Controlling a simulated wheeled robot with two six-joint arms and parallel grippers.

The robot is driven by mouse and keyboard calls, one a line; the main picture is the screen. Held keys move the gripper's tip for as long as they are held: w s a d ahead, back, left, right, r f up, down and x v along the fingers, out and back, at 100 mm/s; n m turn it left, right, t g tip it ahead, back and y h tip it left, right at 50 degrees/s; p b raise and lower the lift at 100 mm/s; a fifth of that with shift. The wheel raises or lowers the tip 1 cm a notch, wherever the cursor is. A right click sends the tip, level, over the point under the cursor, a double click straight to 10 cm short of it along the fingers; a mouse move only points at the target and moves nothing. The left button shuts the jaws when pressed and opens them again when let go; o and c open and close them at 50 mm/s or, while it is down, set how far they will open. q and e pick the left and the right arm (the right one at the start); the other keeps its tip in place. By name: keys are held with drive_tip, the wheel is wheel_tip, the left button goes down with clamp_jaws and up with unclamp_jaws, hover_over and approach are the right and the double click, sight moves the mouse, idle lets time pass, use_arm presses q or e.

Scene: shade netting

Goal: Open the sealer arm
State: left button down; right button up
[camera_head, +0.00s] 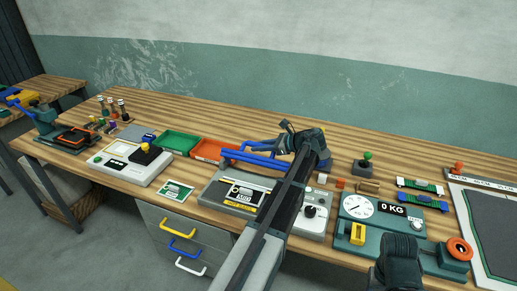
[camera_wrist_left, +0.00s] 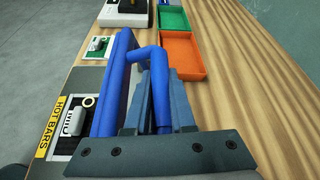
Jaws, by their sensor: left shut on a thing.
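The sealer (camera_head: 228,201) is a grey box with a dark top, a white label and a knob on its right side. Its blue sealer arm (camera_head: 250,159) shows over the back of the base, clear of the front label.
A green tray (camera_head: 179,143) and an orange tray (camera_head: 210,151) sit left of the sealer. A scale (camera_head: 375,232) reading "0 KG" stands to the right. A white device (camera_head: 125,165) is further left. The bench's back strip is clear.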

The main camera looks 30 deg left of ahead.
use_arm(q)
drive_tip(key=shift+w, duration=0.2)
idle(0.4)
drive_tip(key=c, duration=0.8)
unclamp_jaws()
drive_tip(key=shift+o, duration=0.2)
drive_tip(key=p+v, duration=0.5)
drive_tip(key=v, duration=0.8)
drive_tip(key=shift+d, duration=0.35)
drive_tip(key=shift+w+d, duration=0.1)
